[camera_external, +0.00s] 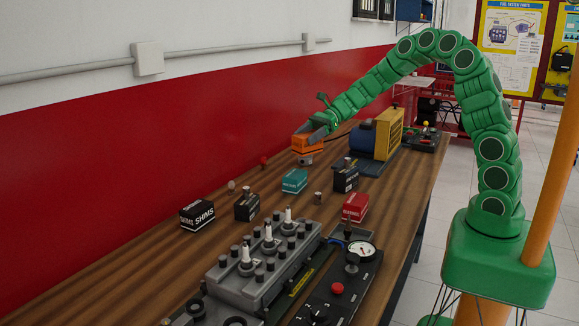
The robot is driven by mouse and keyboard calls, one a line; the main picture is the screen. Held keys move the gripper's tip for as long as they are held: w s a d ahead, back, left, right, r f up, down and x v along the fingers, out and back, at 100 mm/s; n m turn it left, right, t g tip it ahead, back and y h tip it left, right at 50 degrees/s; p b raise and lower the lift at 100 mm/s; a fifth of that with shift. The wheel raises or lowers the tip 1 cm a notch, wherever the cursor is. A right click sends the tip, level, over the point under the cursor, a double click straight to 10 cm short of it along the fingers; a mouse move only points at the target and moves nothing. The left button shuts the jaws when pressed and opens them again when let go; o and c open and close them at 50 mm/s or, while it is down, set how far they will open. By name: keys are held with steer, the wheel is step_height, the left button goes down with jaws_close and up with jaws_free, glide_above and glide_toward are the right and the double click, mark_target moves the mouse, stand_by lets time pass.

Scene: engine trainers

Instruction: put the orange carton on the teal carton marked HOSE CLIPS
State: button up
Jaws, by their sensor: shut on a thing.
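The orange carton (307,146) is held up at the end of my green arm, above the table and a little behind the teal carton in the picture. My gripper (316,134) is shut on it from above; the fingertips are small and partly hidden. The teal carton (294,181) sits on the wooden table, below and slightly left of the orange carton, with pale lettering too small to read surely. Its top is bare. A clear gap shows between the two cartons.
A red carton (355,207) is nearer. An engine block (255,275) and gauge panel (345,285) fill the front; a blue and yellow machine (378,138) stands behind.

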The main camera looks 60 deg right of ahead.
steer(key=shift+w+a+f, duration=0.1)
steer(key=shift+w+f, duration=1.1)
steer(key=shift+f, duration=0.3)
steer(key=shift+w+f, duration=1.2)
steer(key=shift+f, duration=1.7)
steer(key=o, duration=1.3)
steer(key=shift+f, duration=0.1)
